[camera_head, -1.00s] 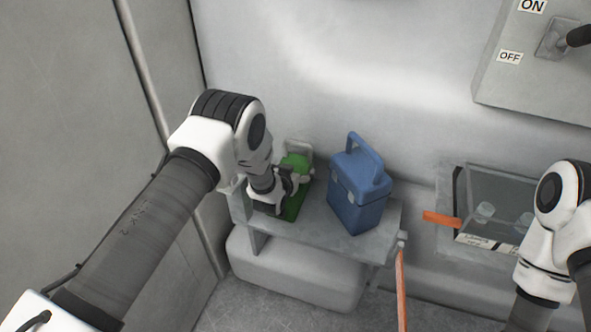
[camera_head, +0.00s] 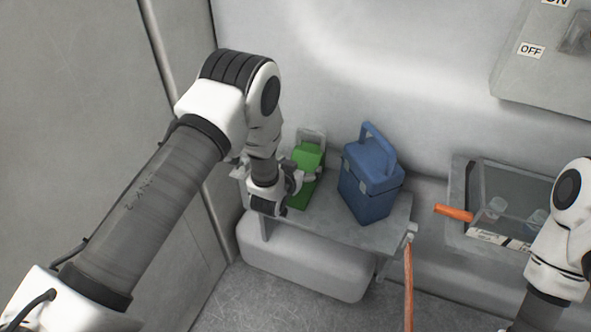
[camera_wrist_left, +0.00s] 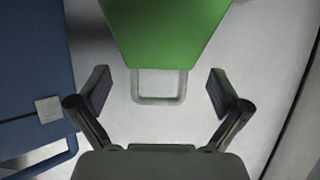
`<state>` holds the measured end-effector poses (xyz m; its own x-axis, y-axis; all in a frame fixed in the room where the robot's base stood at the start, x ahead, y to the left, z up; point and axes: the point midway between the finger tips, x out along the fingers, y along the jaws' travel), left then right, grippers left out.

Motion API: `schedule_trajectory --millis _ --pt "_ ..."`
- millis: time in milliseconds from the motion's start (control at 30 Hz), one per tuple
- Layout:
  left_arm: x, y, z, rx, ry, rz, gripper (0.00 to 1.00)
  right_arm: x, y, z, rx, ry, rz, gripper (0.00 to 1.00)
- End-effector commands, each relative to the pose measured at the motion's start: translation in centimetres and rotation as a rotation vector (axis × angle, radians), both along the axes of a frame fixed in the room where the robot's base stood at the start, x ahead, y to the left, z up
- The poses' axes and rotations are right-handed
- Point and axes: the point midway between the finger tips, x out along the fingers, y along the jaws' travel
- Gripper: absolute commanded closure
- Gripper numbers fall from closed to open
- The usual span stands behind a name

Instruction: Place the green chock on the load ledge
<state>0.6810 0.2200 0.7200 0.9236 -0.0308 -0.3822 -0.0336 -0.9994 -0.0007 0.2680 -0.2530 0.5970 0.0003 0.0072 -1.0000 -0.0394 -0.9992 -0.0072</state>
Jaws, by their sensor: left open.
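The green chock (camera_head: 308,156) stands on the left end of a grey shelf (camera_head: 340,232); I cannot tell whether this shelf is the load ledge. The chock's lower part is partly hidden by my left gripper (camera_head: 297,180). In the left wrist view the chock (camera_wrist_left: 168,30) fills the top middle, with a grey loop handle (camera_wrist_left: 158,99) below it. My left gripper (camera_wrist_left: 158,90) is open, its fingers apart on either side of the loop, with gaps at both sides. My right gripper is out of view; only part of the right arm shows.
A blue box with a handle (camera_head: 370,188) stands on the shelf right of the chock and shows at the left in the wrist view (camera_wrist_left: 30,85). An orange bar (camera_head: 454,213) and a clear-fronted case (camera_head: 510,195) are further right. Walls stand behind and left.

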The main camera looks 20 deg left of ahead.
Motion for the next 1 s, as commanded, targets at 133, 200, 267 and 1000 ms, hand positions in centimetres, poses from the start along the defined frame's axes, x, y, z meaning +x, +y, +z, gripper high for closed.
schedule_trajectory --millis 133,200,267,1000 --pt "-3.2 0.1 1.3 0.001 0.002 0.000 0.00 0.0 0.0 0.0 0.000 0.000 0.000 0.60" --pt "-4.1 0.1 1.7 0.000 0.001 0.000 0.00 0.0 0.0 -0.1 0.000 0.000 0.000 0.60" --pt "-4.5 0.1 1.8 0.000 0.000 0.000 0.00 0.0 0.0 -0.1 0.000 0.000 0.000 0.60" --pt "-38.7 3.3 -12.6 -0.008 1.104 0.060 0.00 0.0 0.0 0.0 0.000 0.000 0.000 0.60"
